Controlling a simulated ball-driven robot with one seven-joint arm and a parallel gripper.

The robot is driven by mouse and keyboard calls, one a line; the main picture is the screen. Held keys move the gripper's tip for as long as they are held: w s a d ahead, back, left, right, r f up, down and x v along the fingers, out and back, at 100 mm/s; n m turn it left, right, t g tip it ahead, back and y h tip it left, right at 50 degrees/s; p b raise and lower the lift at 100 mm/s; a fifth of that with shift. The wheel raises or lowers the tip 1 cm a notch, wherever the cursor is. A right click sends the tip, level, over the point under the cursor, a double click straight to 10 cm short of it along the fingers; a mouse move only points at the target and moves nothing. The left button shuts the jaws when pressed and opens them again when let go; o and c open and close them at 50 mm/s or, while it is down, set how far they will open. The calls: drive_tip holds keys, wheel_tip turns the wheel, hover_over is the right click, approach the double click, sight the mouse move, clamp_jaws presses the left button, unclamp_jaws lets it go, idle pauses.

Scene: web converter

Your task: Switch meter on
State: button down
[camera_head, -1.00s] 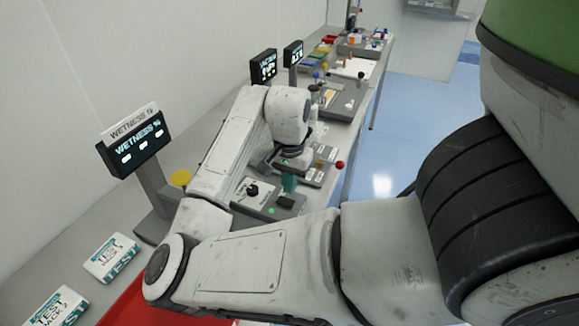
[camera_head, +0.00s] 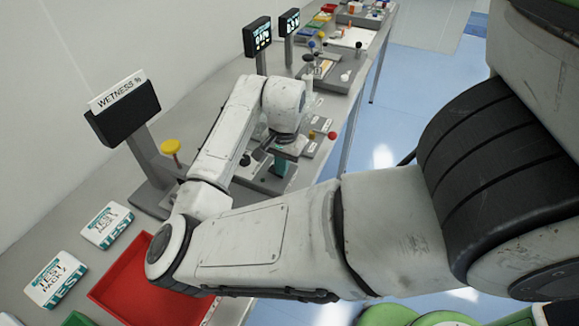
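The wetness meter (camera_head: 127,113) stands at the left on a grey post, with a white "WETNESS %" label on top. Its screen is dark and shows no digits. A grey control panel (camera_head: 240,193) lies to the right of the post, with a black knob (camera_head: 245,159) on it. A teal upright piece (camera_head: 281,165) stands on the panel's right side. My gripper (camera_head: 270,153) is over the panel, close to the teal piece. My arm hides much of the panel. I cannot tell whether the fingers touch anything or are open.
A yellow round-topped post (camera_head: 171,147) stands beside the meter. A red tray (camera_head: 118,278) and white test packs (camera_head: 106,225) lie at the near left. Two lit displays (camera_head: 257,36) stand farther along the bench. A red ball-topped lever (camera_head: 332,135) is right of my gripper.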

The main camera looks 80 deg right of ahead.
drive_tip(key=shift+s+d, duration=0.1)
drive_tip(key=shift+s, duration=0.35)
drive_tip(key=shift+w+f, duration=0.15)
drive_tip(key=shift+w, duration=0.3)
drive_tip(key=shift+w+d+r, duration=0.1)
drive_tip(key=shift+w+r, duration=0.15)
drive_tip(key=shift+w, duration=0.8)
drive_tip(key=shift+s+r+p, duration=0.1)
drive_tip(key=shift+s+p, duration=0.05)
drive_tip(key=shift+p, duration=0.15)
drive_tip(key=shift+r+p, duration=0.5)
drive_tip(key=shift+r, duration=0.05)
wheel_tip(320, 180, up, 13)
drive_tip(key=s+p, duration=0.1)
drive_tip(key=s, duration=0.1)
drive_tip(key=shift+a+f+p, duration=0.2)
drive_tip(key=shift+a+p, duration=0.05)
drive_tip(key=shift+p, duration=0.05)
